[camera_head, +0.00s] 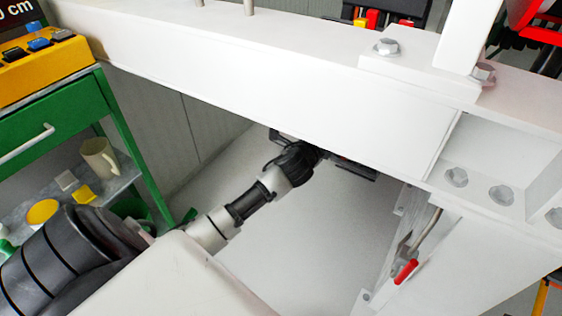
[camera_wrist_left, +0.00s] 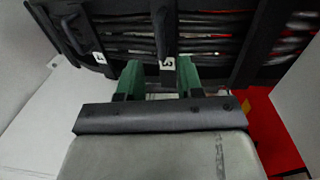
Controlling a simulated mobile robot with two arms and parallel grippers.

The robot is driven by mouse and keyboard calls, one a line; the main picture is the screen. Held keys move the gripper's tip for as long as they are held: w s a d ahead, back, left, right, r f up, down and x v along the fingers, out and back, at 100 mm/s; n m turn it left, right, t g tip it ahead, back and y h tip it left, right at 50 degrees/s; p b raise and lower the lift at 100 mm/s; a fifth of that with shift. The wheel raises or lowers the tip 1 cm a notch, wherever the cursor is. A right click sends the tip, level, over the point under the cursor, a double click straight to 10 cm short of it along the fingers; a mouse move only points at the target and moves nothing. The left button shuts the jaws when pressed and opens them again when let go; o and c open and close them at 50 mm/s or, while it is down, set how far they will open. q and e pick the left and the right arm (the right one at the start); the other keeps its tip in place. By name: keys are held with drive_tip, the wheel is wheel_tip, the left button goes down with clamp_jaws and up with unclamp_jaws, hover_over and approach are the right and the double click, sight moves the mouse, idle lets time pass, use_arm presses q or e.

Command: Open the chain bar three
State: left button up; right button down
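In the left wrist view a black cable chain (camera_wrist_left: 215,18) with dark and red cables inside runs across the top. A black chain bar with a white tag that appears to read 3 (camera_wrist_left: 163,30) points down toward my left gripper (camera_wrist_left: 158,74). The gripper's green-tipped fingers are apart, one on each side of the bar's lower end, with a gap visible. Whether either finger touches the bar is unclear. In the head view my left arm reaches under the white beam, which hides most of the gripper. My right gripper is not in view.
A large white beam (camera_head: 250,75) crosses above my left arm. A red-handled lever (camera_head: 405,271) hangs below its right part. A green cart (camera_head: 62,118) with a yellow control box (camera_head: 45,72) and a mug (camera_head: 100,157) stands left. Another tagged chain bar (camera_wrist_left: 75,35) lies left in the wrist view.

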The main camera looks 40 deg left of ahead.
use_arm(q)
drive_tip(key=s+d+f+n+g+p, duration=0.1)
drive_tip(key=s+f+n+g+p, duration=0.2)
drive_tip(key=s+f+p, duration=0.3)
drive_tip(key=s+f+n+g+p, duration=0.4)
drive_tip(key=s+f, duration=1)
drive_tip(key=f, duration=0.5)
drive_tip(key=shift+s+d+n+g+h+p, duration=0.2)
drive_tip(key=shift+d+n+g+h+p, duration=0.15)
drive_tip(key=shift+g+p, duration=0.65)
drive_tip(key=shift+r, duration=0.1)
